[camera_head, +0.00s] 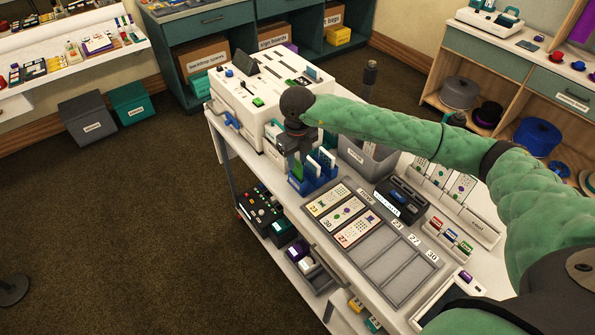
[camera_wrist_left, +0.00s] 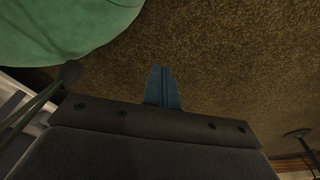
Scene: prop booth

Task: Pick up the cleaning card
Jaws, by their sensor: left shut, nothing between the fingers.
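A blue rack (camera_head: 313,182) stands on the cart's top in the head view, with upright cards in it. A white and blue card (camera_head: 326,160) stands at its right, and a green card (camera_head: 297,171) shows at its left. I cannot tell which one is the cleaning card. My right gripper (camera_head: 294,162) points down over the left end of the rack, close to the green card. Its fingertips are small and dark, so whether it holds a card is unclear. My left gripper (camera_wrist_left: 163,88) shows blue fingers, shut and empty above brown carpet in the left wrist view.
A white card printer machine (camera_head: 262,92) stands behind the rack. A grey tray (camera_head: 375,240) with several printed cards lies in front of it. A grey bin (camera_head: 365,160) and a black device (camera_head: 400,200) are to the right.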

